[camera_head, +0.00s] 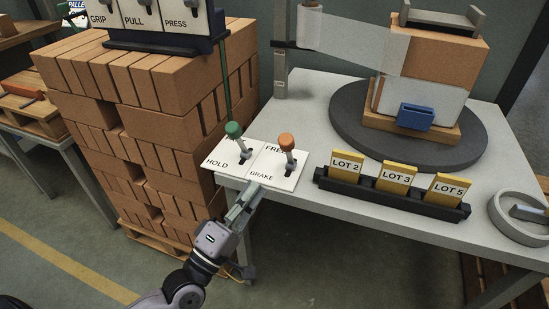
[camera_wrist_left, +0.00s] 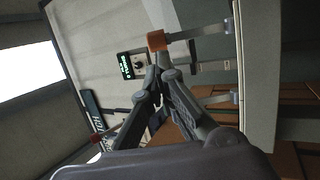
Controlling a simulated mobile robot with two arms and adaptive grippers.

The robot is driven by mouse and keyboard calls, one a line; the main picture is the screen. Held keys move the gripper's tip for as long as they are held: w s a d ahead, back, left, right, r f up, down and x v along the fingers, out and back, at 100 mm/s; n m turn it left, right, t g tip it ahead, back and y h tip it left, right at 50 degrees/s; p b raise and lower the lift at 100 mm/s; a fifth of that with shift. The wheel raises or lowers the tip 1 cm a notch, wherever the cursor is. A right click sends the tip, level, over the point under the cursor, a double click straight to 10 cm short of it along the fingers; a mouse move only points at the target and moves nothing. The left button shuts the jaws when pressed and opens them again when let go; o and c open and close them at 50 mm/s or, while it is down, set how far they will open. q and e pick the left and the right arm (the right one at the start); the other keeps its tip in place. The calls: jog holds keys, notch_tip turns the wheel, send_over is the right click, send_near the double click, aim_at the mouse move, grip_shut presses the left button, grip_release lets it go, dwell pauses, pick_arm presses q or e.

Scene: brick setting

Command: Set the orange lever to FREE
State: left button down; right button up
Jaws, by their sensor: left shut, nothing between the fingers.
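The orange lever (camera_head: 286,142) stands on a white plate (camera_head: 268,182) marked FREE at the far end and BRAKE at the near end. Its knob is up and its shaft looks close to upright; I cannot tell its exact setting. The orange knob (camera_wrist_left: 156,41) shows just beyond the fingertips in the left wrist view. My left gripper (camera_head: 256,188) is shut and empty, low at the plate's near edge, on the BRAKE side of the lever. Whether it touches the plate or lever is unclear. My right gripper is not in view.
A green lever (camera_head: 234,130) stands close left on a plate marked HOLD. A rack of yellow lot cards (camera_head: 396,178) lies to the right. A turntable (camera_head: 350,125) with wrapped bricks is behind. A brick stack (camera_head: 140,110) rises at left.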

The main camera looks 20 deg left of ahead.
aim_at(282, 149)
pick_arm(q)
jog(key=x, duration=0.8)
jog(key=shift+w+r+p, duration=0.1)
jog(key=shift+w+p, duration=0.05)
jog(key=shift+p, duration=0.15)
jog(key=shift+w+d, duration=0.1)
jog(key=shift+w, duration=0.05)
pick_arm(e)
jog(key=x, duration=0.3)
pick_arm(q)
jog(key=shift+r, duration=0.1)
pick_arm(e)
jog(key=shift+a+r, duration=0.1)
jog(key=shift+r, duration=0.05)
